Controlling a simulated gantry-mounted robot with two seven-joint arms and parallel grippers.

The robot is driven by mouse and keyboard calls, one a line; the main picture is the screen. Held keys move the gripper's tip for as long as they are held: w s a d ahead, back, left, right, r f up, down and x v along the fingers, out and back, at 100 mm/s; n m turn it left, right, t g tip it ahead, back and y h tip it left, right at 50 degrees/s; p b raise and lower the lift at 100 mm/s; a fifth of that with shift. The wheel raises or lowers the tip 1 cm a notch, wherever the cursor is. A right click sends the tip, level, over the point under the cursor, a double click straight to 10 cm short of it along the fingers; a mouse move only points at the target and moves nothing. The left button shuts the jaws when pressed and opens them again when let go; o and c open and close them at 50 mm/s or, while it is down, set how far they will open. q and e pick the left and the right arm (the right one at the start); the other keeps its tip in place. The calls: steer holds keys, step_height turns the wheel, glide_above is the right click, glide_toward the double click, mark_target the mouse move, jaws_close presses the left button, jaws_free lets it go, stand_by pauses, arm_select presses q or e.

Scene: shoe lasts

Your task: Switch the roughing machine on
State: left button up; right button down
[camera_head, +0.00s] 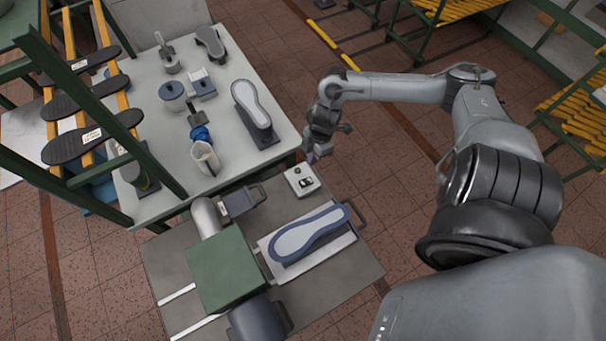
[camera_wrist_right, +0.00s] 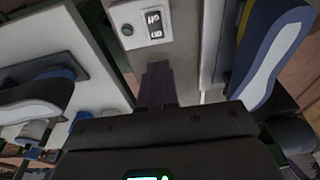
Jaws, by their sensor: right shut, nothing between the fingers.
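The roughing machine stands on a grey bench, with a green housing (camera_head: 228,270) and grey cylindrical parts. Its pale switch box (camera_head: 302,181) sits at the bench's far edge, with a dark rocker and a small green round part on top. In the right wrist view the switch box (camera_wrist_right: 140,22) shows near the top, its rocker (camera_wrist_right: 154,25) carrying white lettering. My right gripper (camera_head: 313,156) is shut and empty, its tips just beyond the box in the head view. In the right wrist view the closed fingers (camera_wrist_right: 158,85) point towards the box, apart from it. My left gripper is out of view.
A shoe last with a blue edge (camera_head: 305,235) lies on a plate right of the green housing. A green rack with dark soles (camera_head: 88,140) stands left.

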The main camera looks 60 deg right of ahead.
glide_toward(302, 184)
steer(key=b+x, duration=0.1)
steer(key=x, duration=0.5)
steer(key=shift+f, duration=0.45)
